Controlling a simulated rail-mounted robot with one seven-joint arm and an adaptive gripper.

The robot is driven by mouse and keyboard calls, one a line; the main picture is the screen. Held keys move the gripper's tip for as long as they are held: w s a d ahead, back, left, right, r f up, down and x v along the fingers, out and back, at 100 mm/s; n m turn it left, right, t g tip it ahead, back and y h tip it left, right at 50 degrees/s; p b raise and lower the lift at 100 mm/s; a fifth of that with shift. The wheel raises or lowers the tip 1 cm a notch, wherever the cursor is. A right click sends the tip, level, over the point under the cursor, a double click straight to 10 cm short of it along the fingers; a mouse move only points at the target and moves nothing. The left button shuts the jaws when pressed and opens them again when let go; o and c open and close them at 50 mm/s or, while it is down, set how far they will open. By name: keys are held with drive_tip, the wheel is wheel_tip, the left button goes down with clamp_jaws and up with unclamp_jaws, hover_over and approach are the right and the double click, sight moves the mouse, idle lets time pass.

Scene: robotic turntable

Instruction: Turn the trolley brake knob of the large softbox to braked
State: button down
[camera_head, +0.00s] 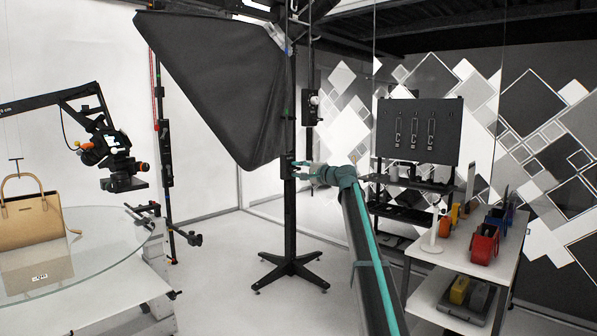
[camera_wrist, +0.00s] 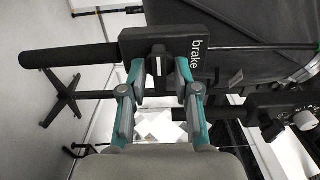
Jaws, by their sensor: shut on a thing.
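The large black softbox (camera_head: 220,80) hangs on a black stand (camera_head: 290,215) with a star-shaped foot in the head view. A small dark brake box (camera_wrist: 183,38), lettered "brake", fills the upper middle of the wrist view. Its black brake knob (camera_wrist: 158,62) has a white line that runs up and down in that picture. My gripper (camera_wrist: 159,72) has its teal-and-grey fingers on both sides of the knob and is shut on it. In the head view my gripper (camera_head: 303,172) reaches the stand's column below the softbox; the knob is too small to make out there.
A glass turntable (camera_head: 110,235) with a tan handbag (camera_head: 30,213) is at the left, beside a camera on an arm (camera_head: 120,165). A white trolley table (camera_head: 470,245) with coloured bins is at the right. Open floor surrounds the stand's foot.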

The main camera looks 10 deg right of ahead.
drive_tip(key=c, duration=1.2)
unclamp_jaws()
drive_tip(key=v, duration=1.2)
drive_tip(key=shift+d, duration=0.1)
